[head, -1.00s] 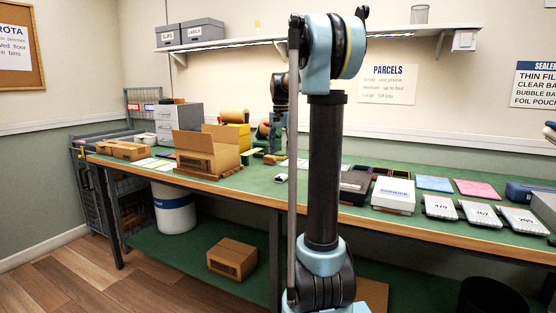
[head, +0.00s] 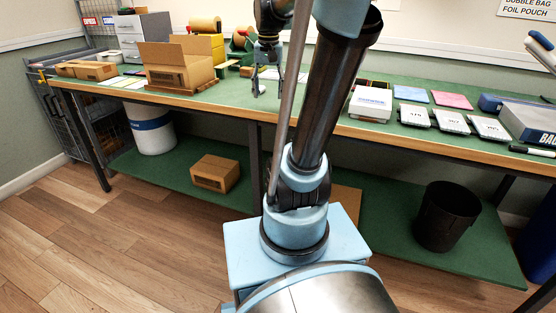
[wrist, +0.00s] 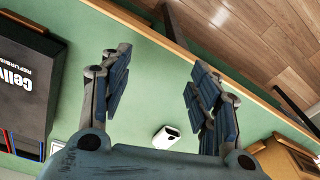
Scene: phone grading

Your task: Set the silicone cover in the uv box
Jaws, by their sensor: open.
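My gripper (head: 267,84) hangs open and empty over the green bench top, left of the middle in the head view. In the wrist view the two dark fingers of my gripper (wrist: 156,75) are spread wide, with bare green bench between them. A small white rounded piece with a dark patch (wrist: 167,136) lies on the bench near the finger bases in the wrist view. I cannot tell whether it is the silicone cover. I cannot make out the uv box for certain; my arm hides part of the bench.
A dark lettered box (wrist: 25,90) stands at the wrist view's left. An open cardboard box (head: 178,72) is at the bench's left. A white box (head: 370,103), blue sheet (head: 411,94), pink sheet (head: 453,100) and numbered trays (head: 451,121) lie right of my arm.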

